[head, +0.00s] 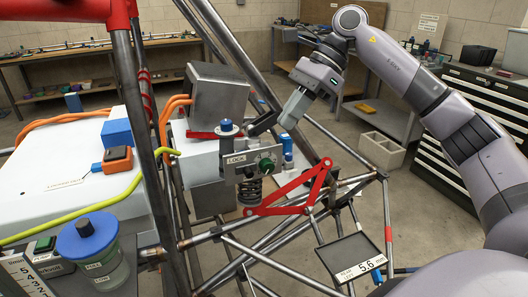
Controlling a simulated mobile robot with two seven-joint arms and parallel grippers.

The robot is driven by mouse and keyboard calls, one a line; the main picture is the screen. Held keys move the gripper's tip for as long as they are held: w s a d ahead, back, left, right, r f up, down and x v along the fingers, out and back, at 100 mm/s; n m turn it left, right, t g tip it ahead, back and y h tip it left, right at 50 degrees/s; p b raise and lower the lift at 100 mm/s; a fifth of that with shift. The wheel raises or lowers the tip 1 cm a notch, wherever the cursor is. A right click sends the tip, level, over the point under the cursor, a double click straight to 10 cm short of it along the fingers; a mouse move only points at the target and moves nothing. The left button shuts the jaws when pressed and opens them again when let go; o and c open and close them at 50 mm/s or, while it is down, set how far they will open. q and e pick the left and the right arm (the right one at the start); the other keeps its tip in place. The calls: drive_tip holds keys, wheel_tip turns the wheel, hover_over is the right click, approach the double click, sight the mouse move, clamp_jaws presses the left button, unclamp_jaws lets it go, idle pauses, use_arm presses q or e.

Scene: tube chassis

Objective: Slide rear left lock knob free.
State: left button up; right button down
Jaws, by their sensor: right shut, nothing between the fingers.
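A plate marked LOCK (236,160) stands on the tube chassis in the middle of the head view. A blue-topped grey knob (227,130) rises just above it, and a green round knob (265,164) sits at its right. I cannot tell which of these is the rear left lock knob. My right gripper (290,118) reaches down from the upper right, above and to the right of the plate. It is shut and empty, apart from both knobs. My left gripper is not in view.
Red suspension links (290,190) and dark frame tubes (255,252) lie below and right. A grey box (217,95) stands behind the plate. A blue-lidded jar (104,262) is at front left. A small tray (356,261) marked 5.6 mm is at front right.

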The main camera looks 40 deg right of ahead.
sight(253, 159)
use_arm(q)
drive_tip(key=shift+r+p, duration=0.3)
use_arm(e)
drive_tip(key=x, duration=1)
drive_tip(key=shift+a, duration=0.1)
drive_tip(key=shift+w+a, duration=0.2)
drive_tip(key=shift+a, duration=0.75)
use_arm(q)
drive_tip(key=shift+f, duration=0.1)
use_arm(e)
drive_tip(key=shift+d+r, duration=0.1)
drive_tip(key=shift+r, duration=0.1)
